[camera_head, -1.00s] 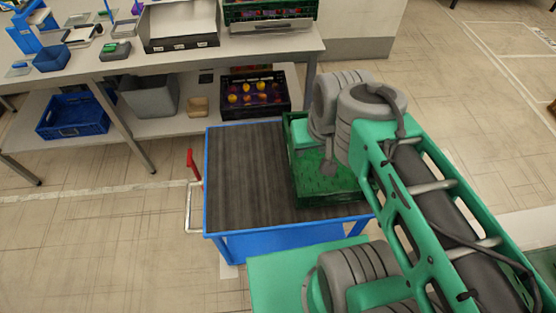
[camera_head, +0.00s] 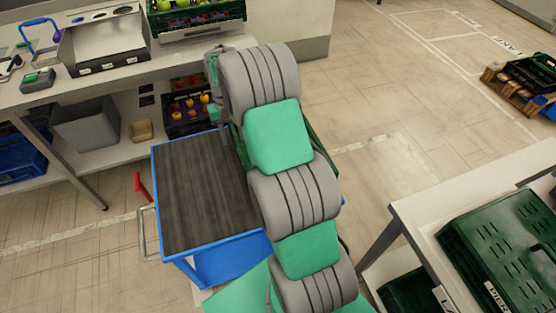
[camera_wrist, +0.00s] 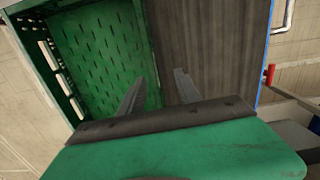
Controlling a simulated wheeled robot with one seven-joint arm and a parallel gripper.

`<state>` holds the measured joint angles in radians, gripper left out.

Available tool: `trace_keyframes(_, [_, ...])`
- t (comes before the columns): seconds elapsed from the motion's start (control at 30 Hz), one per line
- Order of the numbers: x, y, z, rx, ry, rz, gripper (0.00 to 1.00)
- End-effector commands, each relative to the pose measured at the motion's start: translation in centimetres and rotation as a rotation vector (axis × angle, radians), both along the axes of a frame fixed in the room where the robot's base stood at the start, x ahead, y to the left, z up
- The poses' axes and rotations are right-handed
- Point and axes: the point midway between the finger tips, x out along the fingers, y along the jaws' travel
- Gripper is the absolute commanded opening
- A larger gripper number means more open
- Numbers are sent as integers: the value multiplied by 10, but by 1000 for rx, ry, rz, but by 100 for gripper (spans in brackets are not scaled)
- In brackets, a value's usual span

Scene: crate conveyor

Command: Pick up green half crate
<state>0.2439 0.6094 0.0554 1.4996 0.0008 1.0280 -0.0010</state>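A green half crate (camera_wrist: 92,50) with a slotted floor stands on the dark wooden top of a blue cart (camera_head: 200,190). The crate looks empty in the wrist view. In the head view my arm hides most of it; a green sliver (camera_head: 240,146) shows beside the arm. My gripper (camera_wrist: 160,74) is open and empty in the wrist view. Its left finger shows over the crate's inside and its right finger over the cart top (camera_wrist: 205,45), with the crate's side wall between them in the picture. Whether they touch the wall is unclear.
A work table (camera_head: 55,92) stands behind the cart, with a green fruit crate (camera_head: 195,14) on top and a dark fruit crate (camera_head: 187,122) below. A red lever (camera_head: 142,187) is at the cart's left. Another table (camera_head: 400,207) with a green crate (camera_head: 510,250) stands right.

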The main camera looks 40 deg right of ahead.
Motion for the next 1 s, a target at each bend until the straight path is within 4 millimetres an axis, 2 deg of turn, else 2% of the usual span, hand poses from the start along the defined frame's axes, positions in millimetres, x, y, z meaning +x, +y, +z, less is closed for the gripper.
trace_keyframes(0.03, [5, -11, -35, 7, 28, -17, 40])
trace_keyframes(0.1, [10, -20, -60, 14, 49, -31, 40])
trace_keyframes(0.2, [12, -26, -79, 18, 66, -42, 40])
trace_keyframes(0.47, [8, -26, -113, 20, 71, -43, 40])
trace_keyframes(0.7, [5, -25, -152, 19, 68, -42, 40])
trace_keyframes(0.97, [5, -24, -158, 19, 67, -42, 40])
trace_keyframes(1.0, [5, -24, -158, 19, 67, -42, 37])
